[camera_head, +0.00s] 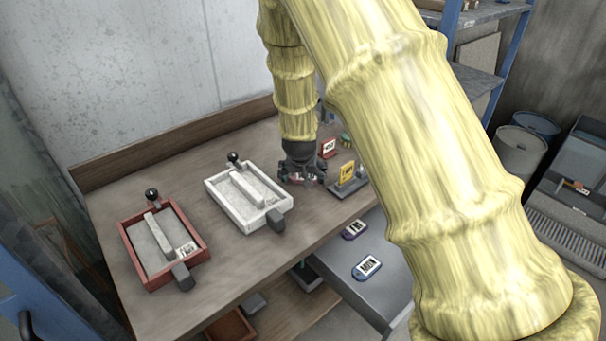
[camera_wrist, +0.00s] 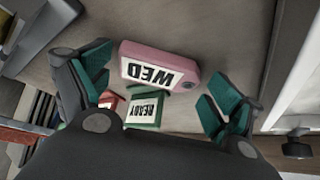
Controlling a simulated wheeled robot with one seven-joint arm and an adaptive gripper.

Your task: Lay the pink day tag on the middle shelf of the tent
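The pink tag (camera_wrist: 158,55), lettered "WED", lies on the brown table top in the wrist view. My gripper (camera_wrist: 157,72) is open, with one green-padded finger on each side of the tag; both fingers look apart from it. In the head view my gripper (camera_head: 303,180) is low over the table beside the white tray, and it largely hides the pink tag. I cannot make out the tent or its middle shelf for certain in either view.
A stand with a yellow tag (camera_head: 347,172) is right of my gripper. White (camera_head: 216,200) and red (camera_head: 130,252) trays are to the left.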

